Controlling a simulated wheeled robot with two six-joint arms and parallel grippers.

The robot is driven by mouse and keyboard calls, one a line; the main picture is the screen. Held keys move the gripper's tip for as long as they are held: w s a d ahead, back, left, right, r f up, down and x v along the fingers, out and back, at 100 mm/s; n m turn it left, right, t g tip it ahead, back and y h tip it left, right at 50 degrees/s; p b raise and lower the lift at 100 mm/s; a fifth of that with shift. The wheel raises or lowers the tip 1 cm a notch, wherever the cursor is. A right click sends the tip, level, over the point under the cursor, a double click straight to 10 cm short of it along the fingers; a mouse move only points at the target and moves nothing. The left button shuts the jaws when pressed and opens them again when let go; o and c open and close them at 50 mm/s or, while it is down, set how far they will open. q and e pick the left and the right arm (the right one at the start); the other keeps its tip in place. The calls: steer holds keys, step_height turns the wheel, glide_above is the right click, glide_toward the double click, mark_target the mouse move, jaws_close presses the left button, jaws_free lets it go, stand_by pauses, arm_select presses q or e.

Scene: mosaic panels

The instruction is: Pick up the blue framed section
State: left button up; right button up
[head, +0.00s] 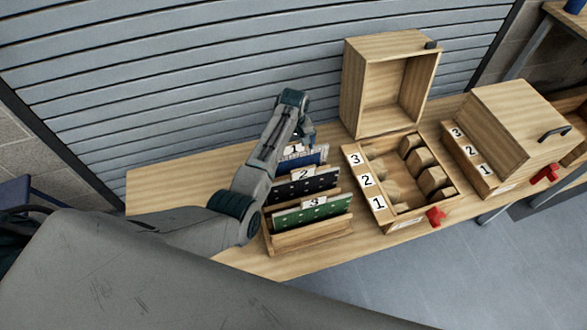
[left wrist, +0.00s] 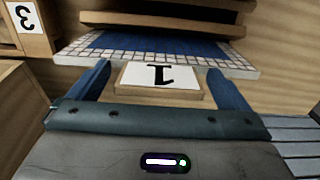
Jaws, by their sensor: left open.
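The blue framed section (head: 313,157) is a blue panel with a white tiled border. My right gripper is not in view.
A dark panel (head: 308,187) marked 2 and a green panel (head: 312,212) marked 3 stand nearer in the rack. An open wooden box (head: 408,218) with several wooden pieces and a closed box (head: 510,115) stand to the right. A slatted shutter (head: 200,90) rises behind the table.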

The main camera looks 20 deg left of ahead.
arm_select(q)
steer(key=c, duration=2)
steer(key=shift+r, duration=0.1)
steer(key=shift+c, duration=0.6)
